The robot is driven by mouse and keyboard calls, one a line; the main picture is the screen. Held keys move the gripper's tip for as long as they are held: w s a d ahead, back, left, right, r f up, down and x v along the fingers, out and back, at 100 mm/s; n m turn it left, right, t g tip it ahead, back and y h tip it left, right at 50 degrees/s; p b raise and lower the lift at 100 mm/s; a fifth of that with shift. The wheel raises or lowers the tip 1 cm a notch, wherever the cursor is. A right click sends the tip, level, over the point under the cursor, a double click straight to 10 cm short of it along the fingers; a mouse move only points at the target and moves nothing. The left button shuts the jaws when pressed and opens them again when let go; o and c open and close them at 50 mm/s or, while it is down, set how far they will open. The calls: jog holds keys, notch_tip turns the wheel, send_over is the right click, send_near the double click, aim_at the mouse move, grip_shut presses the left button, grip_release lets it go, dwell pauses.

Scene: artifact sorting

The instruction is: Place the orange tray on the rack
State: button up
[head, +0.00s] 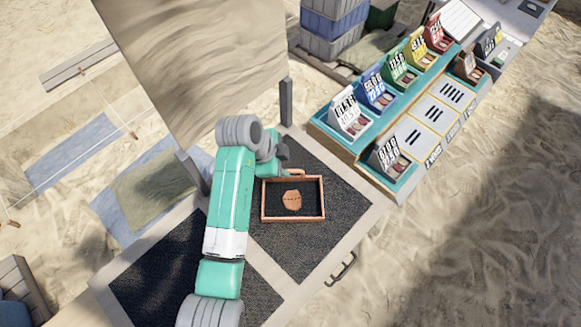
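The orange tray (293,219) has thin orange walls and a dark floor. It lies on a black mat on the table, with a rough orange-brown piece (292,200) inside. An orange handle (298,173) shows at its far side. My gripper (287,171) is at the tray's far edge, close beside the handle. Its fingers are small and partly hidden by my arm, so I cannot tell whether they are open, shut or touching the tray. The teal stepped rack (322,131) stands to the right, with several colour-marked, numbered trays along it.
A large tan board (195,60) on dark posts stands behind the table. A second black mat (165,275) lies at the left, partly under my arm. The rack's front row has label panels (425,125) between trays. Grey and blue crates (330,30) stand behind.

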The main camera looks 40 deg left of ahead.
jog(key=v, duration=0.5)
jog(key=shift+s+r, duration=0.1)
jog(key=shift+r, duration=0.1)
jog(key=w+d+r+n+t+y, duration=0.25)
jog(key=w+d+r, duration=0.25)
jog(key=r, duration=0.4)
jog(key=w+d+r+n+t+y, duration=0.1)
jog(key=w+d+r+t, duration=0.3)
jog(key=w+r, duration=0.3)
jog(key=s+d+r+n+t, duration=0.1)
jog(key=d+r+t, duration=0.3)
jog(key=r, duration=0.5)
jog(key=s+d+r+n+t, duration=0.1)
jog(key=d+r+t, duration=0.1)
jog(key=d+r, duration=0.55)
jog(key=s+d+r+n+t, duration=0.1)
jog(key=s+d+r+t, duration=0.1)
jog(key=r, duration=0.4)
jog(key=s+d+r+n+t+h, duration=0.1)
jog(key=s+d+r+n+t, duration=0.1)
jog(key=s+d+r, duration=0.3)
jog(key=s+d+r+n+t, duration=0.1)
jog(key=s+d+r+t, duration=0.2)
jog(key=s+r, duration=0.3)
jog(key=shift+s+d+r+t+h, duration=0.35)
jog(key=shift+d+r+t, duration=0.1)
jog(key=shift+r, duration=0.55)
